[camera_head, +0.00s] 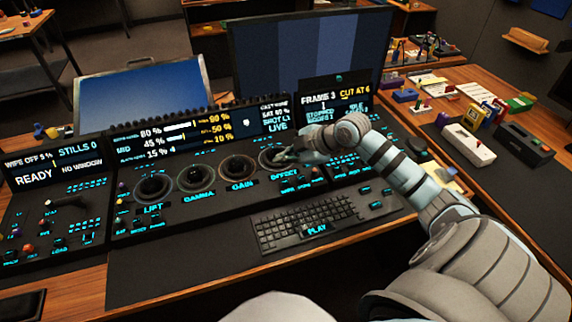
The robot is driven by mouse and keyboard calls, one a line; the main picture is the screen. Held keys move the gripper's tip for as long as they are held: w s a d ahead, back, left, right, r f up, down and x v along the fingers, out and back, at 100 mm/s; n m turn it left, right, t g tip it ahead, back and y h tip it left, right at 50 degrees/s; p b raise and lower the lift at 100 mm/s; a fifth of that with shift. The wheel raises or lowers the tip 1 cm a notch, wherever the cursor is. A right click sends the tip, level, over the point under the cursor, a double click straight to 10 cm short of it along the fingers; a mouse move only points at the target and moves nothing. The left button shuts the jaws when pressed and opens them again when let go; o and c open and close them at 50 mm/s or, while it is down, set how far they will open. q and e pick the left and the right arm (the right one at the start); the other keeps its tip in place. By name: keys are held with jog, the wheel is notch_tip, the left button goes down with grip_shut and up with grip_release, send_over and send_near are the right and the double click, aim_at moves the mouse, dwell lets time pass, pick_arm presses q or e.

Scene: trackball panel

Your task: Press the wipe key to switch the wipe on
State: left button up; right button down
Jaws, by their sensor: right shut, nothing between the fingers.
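The left panel display (50,162) reads WIPE OFF 5 %, STILLS 0, READY and NO WINDOW. Below it the left panel (28,222) carries a dark lever (68,202), several coloured knobs and small keys with cyan labels. I cannot tell which key is the wipe key, as most labels are too small to read. My right gripper (282,157) is shut and empty over the trackball ring at the right end of the middle panel, far right of the left panel. It partly covers that ring. My left gripper is not in view.
The middle panel has trackball rings marked LIFT (153,186), GAMMA (197,177) and GAIN (238,168). A keyboard (312,222) lies in front. A large monitor (310,55) stands behind. Small boxes, such as a white one (468,145), stand on the right desk.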

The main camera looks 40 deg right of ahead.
jog(key=b, duration=0.4)
send_over(285, 184)
notch_tip(285, 184, down, 6)
jog(key=shift+r, duration=0.2)
jog(key=shift+f, duration=0.45)
jog(key=shift+b, duration=0.3)
jog(key=shift+w+f, duration=0.1)
jog(key=shift+f, duration=0.3)
jog(key=shift+f+b, duration=0.45)
jog(key=shift+f, duration=0.1)
dwell(0.8)
jog(key=shift+r+p, duration=1)
